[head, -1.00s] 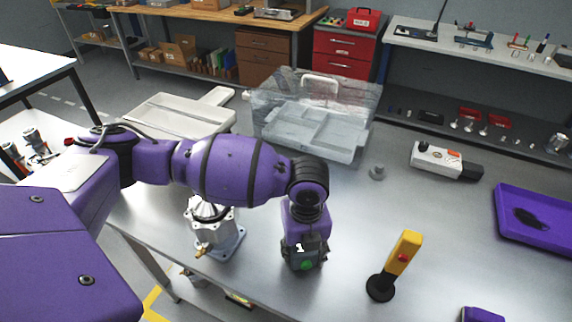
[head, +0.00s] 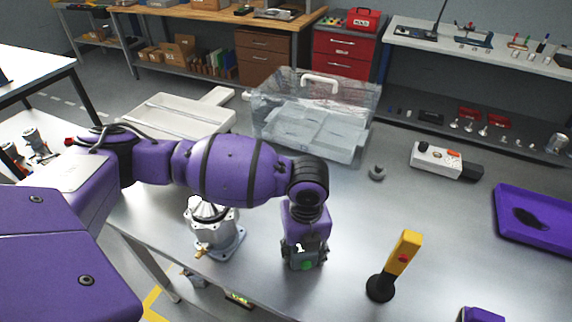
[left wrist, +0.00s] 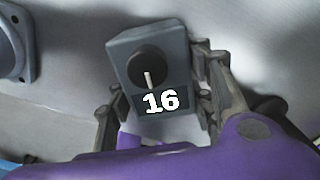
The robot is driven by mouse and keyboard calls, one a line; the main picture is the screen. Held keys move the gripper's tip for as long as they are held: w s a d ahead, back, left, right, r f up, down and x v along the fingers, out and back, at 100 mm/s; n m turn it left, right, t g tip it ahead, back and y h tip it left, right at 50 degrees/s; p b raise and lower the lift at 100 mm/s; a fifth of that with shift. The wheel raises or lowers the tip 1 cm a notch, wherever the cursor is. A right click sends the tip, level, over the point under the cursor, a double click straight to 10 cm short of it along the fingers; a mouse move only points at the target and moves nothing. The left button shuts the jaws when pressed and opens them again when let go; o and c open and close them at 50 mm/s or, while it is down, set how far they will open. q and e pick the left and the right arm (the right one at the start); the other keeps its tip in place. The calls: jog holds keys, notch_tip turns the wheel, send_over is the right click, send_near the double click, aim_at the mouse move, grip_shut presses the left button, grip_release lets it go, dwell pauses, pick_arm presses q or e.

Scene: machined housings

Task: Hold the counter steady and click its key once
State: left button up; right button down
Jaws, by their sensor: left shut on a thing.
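The counter (left wrist: 181,72) is a grey box in the left wrist view, with a round black knob with a white pointer and a display reading 16. My left gripper (left wrist: 160,98) has its dark fingers on either side of the box and is shut on it. In the head view the left gripper (head: 304,258) points down over the counter near the table's front edge. My right gripper is not clearly seen.
A yellow handle with a red button on a black base (head: 402,258) stands to the right. A silver housing (head: 222,238) stands left of the gripper. A clear toolbox (head: 318,112) is behind. A purple tray (head: 540,240) lies far right. A cut-off purple piece (head: 482,315) shows bottom right.

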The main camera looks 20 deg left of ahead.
jog(key=shift+s+d, duration=0.15)
jog(key=shift+s, duration=0.05)
jog(key=shift+s+f, duration=0.15)
jog(key=shift+s, duration=0.15)
jog(key=shift+w, duration=0.15)
jog(key=shift+w+a+r, duration=0.2)
jog(key=shift+w+a, duration=0.05)
jog(key=shift+w, duration=0.2)
